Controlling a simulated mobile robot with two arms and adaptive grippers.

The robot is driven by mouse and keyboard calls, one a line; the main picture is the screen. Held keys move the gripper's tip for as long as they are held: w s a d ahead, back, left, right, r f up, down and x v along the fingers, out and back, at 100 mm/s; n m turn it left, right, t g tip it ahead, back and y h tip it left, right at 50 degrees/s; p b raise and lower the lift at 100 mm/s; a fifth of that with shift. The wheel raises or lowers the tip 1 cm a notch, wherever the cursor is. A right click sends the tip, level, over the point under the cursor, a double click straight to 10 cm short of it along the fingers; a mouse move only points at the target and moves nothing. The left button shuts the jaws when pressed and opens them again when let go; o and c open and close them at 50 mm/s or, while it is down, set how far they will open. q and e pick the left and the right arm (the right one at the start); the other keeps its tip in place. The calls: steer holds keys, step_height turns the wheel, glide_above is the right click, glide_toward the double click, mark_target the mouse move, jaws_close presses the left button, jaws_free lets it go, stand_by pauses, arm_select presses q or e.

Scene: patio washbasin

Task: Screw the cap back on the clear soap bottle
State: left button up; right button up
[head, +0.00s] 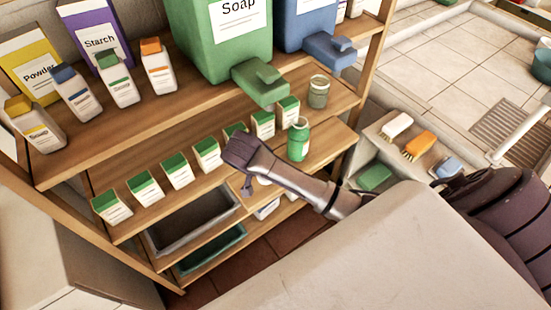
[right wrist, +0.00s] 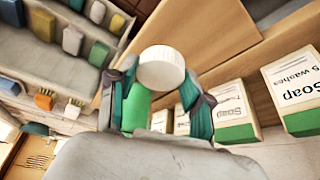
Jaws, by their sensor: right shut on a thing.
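My right gripper (head: 243,182) reaches in from the right over the lower shelf, in front of the row of soap boxes. In the right wrist view its fingers (right wrist: 160,95) are shut on a round white cap (right wrist: 162,68). The cap is not clearly seen in the head view. A see-through jar (head: 319,92) with greenish contents stands on the shelf above. My left gripper is not in view.
Several small soap boxes (head: 145,189) with green tops line the lower shelf. Large green (head: 220,45) and blue (head: 303,25) soap containers stand above. Grey (head: 190,222) and green trays lie below. Brushes (head: 418,145) lie on a ledge at the right.

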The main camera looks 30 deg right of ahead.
steer(key=a, duration=0.1)
steer(key=s+a+r, duration=0.1)
steer(key=a+r, duration=0.1)
steer(key=shift+s, duration=0.3)
step_height(320, 180, up, 17)
steer(key=a+n+t+y+b, duration=0.1)
steer(key=n+t+y+b, duration=0.1)
steer(key=n, duration=1)
steer(key=shift+s+n+y+b, duration=0.3)
steer(key=shift+y+b, duration=0.45)
steer(key=shift+y, duration=0.25)
